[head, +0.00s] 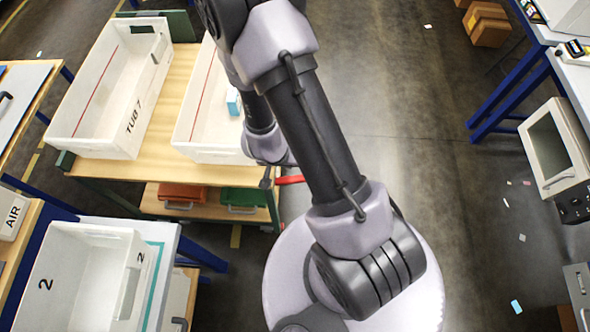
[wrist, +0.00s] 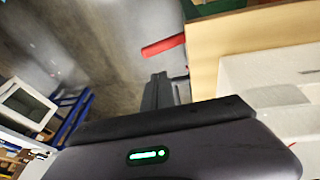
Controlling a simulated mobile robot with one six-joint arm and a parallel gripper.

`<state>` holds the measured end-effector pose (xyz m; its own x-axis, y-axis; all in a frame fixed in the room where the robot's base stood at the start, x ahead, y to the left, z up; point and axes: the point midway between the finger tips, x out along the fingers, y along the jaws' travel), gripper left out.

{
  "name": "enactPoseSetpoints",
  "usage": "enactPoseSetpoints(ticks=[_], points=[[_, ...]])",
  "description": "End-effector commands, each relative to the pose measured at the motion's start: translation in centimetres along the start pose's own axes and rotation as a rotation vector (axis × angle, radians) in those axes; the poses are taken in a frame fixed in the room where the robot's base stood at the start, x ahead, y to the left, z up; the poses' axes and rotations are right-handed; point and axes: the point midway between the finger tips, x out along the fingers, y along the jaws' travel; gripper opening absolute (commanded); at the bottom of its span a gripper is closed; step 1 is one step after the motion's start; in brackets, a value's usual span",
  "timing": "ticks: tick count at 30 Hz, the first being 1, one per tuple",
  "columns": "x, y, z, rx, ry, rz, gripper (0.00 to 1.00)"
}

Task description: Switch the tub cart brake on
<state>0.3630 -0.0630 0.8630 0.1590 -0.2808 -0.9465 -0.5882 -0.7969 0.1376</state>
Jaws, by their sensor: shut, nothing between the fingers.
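The tub cart (head: 163,119) has a wooden top, a lower shelf and a dark green frame. It stands left of my arm. A red lever (head: 290,180), which looks like the brake, sticks out to the right from the cart's side. It also shows in the wrist view (wrist: 163,46), near the wooden edge. My gripper (head: 265,181) is by the cart's right edge, just left of the visible red part. In the wrist view its closed, empty fingers (wrist: 158,84) point toward the lever, with a small gap in the picture. I cannot tell whether they touch it.
A white tub marked TUB 7 (head: 118,112) and a second white tub (head: 193,140) stand on the cart. Red (head: 180,192) and green (head: 243,197) cases lie on its lower shelf. Tub 2 (head: 91,236) stands front left. The floor right of my arm is mostly clear.

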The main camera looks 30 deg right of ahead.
Motion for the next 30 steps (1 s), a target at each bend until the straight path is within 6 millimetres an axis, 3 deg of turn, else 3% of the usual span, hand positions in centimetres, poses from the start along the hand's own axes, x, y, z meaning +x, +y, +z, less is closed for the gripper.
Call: enactPoseSetpoints(ticks=[5,18,24,30], points=[[2.1,0.0,0.2,0.002,-0.002,0.001,0.00],[11.5,0.2,0.5,0.001,-0.002,0.000,0.00],[13.5,0.9,1.1,0.000,-0.001,0.000,0.00],[13.7,1.0,1.1,0.000,0.000,-0.002,0.00]])
